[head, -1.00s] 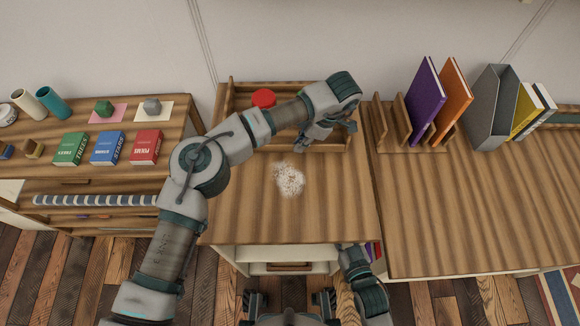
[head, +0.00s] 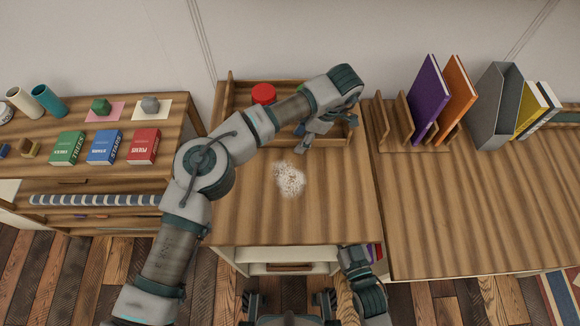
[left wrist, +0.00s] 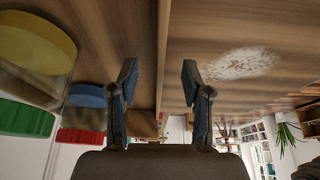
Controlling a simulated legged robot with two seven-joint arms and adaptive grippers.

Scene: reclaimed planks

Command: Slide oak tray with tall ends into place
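The oak tray (head: 229,92) with raised ends stands at the back of the middle wooden desk. A red-lidded round container (head: 263,93) sits in it, and a green one (head: 302,89) shows partly behind my arm. My left gripper (head: 310,145) is at the right part of the tray's front wall. The left wrist view shows its two fingers (left wrist: 159,85) apart, with the tray's front wall (left wrist: 163,45) running between them. Whether they touch it I cannot tell. My left forearm hides the middle of the tray. My right arm shows folded low at the front; its gripper is not clearly visible.
A pale speckled patch (head: 289,178) lies on the desk in front of the tray. A wooden rack (head: 398,125) with books and a grey file holder (head: 492,110) stand on the right desk. Books and tubes are on the left unit. The desk's front part is clear.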

